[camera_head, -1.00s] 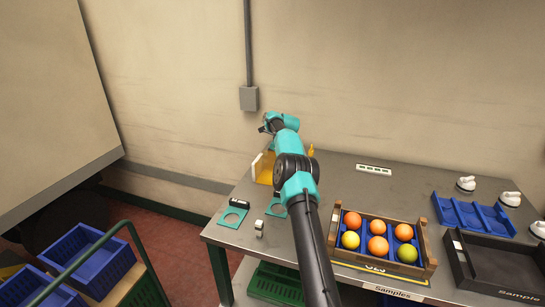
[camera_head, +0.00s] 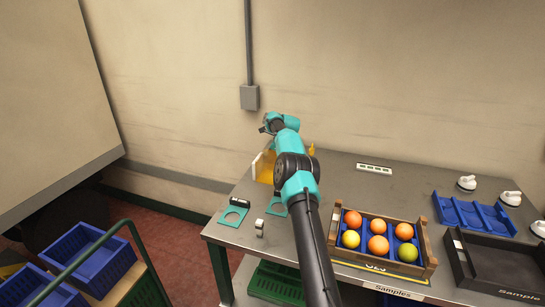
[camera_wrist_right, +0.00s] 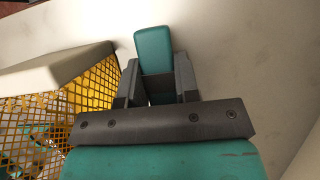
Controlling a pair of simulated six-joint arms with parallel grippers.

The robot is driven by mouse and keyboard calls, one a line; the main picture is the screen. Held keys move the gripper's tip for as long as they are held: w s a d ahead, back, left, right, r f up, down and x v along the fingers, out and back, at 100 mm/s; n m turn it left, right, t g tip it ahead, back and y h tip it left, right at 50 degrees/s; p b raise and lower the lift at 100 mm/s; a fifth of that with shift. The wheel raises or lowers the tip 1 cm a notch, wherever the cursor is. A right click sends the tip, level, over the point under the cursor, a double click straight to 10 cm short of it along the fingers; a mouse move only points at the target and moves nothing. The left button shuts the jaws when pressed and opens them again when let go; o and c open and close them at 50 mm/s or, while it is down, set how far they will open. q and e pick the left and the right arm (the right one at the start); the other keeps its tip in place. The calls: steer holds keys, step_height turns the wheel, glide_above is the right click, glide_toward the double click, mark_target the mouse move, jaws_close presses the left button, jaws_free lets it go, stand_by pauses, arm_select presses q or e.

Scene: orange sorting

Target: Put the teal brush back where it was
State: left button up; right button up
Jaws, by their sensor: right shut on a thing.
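My right gripper (camera_wrist_right: 157,80) is shut on the teal brush (camera_wrist_right: 154,48) in the right wrist view. Only a plain teal block end of it shows beyond the fingers; the bristles cannot be made out. In the head view my right arm reaches over the table, and its gripper end (camera_head: 266,127) is high at the far left, in front of the wall. The brush cannot be made out there. A yellow mesh holder (camera_head: 264,167) with a pale edge stands below on the table; it shows at left in the wrist view (camera_wrist_right: 88,88), beside the gripper. My left gripper is not in view.
Teal plates with round holes (camera_head: 233,216) lie at the table's left end, near a small white object (camera_head: 259,228). A wooden crate (camera_head: 428,250) of oranges and greener fruit stands at front centre, with a blue tray (camera_head: 440,209) and black tray (camera_head: 458,272) at right.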

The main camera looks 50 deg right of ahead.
steer(key=shift+f, duration=0.3)
stand_by(0.4)
steer(key=o, duration=1.4)
